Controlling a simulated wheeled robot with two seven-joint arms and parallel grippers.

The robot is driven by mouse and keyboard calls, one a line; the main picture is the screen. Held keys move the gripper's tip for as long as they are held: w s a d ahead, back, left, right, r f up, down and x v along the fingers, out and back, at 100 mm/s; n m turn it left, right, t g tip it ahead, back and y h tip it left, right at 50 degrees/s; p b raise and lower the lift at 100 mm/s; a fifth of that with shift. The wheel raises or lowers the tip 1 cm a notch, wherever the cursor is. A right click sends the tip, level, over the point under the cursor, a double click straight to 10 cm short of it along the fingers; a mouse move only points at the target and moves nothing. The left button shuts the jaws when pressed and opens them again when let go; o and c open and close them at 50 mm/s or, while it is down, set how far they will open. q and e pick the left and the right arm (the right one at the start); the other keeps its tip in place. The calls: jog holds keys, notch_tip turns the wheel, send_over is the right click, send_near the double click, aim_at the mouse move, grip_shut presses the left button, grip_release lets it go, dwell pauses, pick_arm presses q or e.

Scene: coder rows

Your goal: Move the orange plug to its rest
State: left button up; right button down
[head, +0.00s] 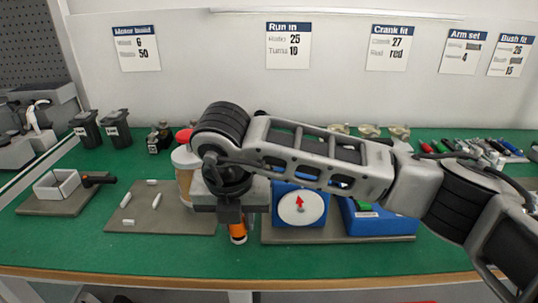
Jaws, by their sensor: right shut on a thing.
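The orange plug (238,233) hangs below my right gripper (236,213), which is shut on its upper part. It is upright, with its lower end in front of the green bench top, near the front edge. The gripper and wrist hide the top of the plug. I cannot tell for certain which fixture is its rest. A grey mat (146,216) with several small white pieces lies just left of the plug. My left gripper is not in view.
A blue unit with a white dial (302,207) and red pointer stands right of the plug, beside a blue box (375,222). A white open box (57,186) and a black-and-orange item (98,180) sit at left. A red-topped container (184,160) stands behind my wrist.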

jog(key=shift+f+b, duration=0.5)
jog(key=shift+b, duration=0.55)
dwell(0.7)
jog(key=c, duration=1.1)
grip_release()
jog(key=shift+r, duration=0.1)
jog(key=shift+w+p+v, duration=0.2)
jog(key=shift+p+v, duration=0.2)
jog(key=shift+v, duration=0.4)
jog(key=shift+w+p+v, duration=0.2)
jog(key=shift+p+v, duration=0.25)
jog(key=shift+v, duration=0.35)
jog(key=shift+w+p+v, duration=0.2)
jog(key=shift+p+v, duration=0.2)
jog(key=shift+v, duration=0.4)
jog(key=shift+r, duration=0.1)
